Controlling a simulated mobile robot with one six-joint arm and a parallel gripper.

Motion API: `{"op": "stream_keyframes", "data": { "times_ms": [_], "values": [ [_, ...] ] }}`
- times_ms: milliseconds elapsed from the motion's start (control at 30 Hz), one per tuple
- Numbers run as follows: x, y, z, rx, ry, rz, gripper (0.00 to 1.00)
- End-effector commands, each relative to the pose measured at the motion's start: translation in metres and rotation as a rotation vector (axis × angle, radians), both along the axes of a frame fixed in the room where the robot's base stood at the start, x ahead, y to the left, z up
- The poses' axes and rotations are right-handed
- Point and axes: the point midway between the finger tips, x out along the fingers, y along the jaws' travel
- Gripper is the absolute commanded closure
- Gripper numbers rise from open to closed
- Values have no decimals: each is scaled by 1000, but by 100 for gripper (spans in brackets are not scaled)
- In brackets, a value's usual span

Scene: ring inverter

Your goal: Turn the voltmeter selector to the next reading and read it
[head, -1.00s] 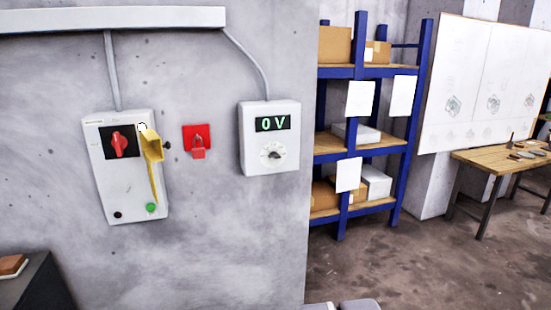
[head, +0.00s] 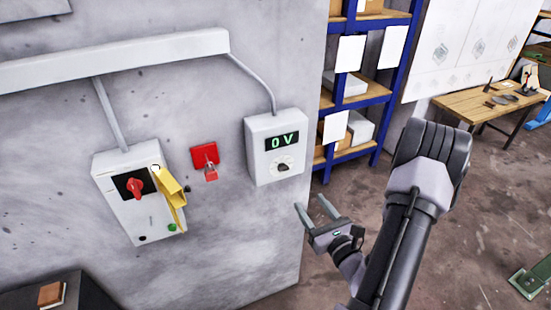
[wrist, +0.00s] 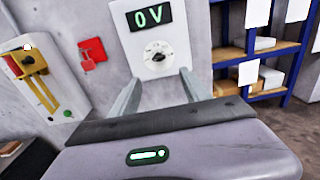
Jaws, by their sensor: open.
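The voltmeter (head: 277,150) is a white box on the grey wall, and its green display (head: 282,142) reads 0 V. Its round selector (head: 284,167) sits below the display with a dark knob in the middle. In the wrist view the display (wrist: 149,17) also reads 0 V, and the selector (wrist: 157,55) shows just beyond the fingertips. My gripper (head: 314,208) is open and empty, below and to the right of the voltmeter, apart from it. In the wrist view my gripper (wrist: 159,80) has its two fingers spread below the selector. The selector's markings are too small to read.
Left of the voltmeter are a red padlock plate (head: 205,158) and a switch box (head: 135,200) with a red rotary handle and yellow lever. A blue shelf rack (head: 375,88) stands to the right. A wooden workbench (head: 490,104) is farther back.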

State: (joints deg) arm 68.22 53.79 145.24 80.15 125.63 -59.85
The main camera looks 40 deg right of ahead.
Motion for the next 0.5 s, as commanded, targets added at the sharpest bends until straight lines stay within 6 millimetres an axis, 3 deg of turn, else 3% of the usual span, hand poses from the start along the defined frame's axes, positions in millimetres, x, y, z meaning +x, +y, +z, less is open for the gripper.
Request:
{"op": "stream_keyframes", "data": {
  "times_ms": [33,133,333,500],
  "values": [
    [13,0,-3,-7,-3,8,45],
    [24,-5,-13,-15,-4,14,45],
    [42,-7,-12,-9,-9,9,45],
    [94,-18,2,-2,-6,14,45]
  ]
}}
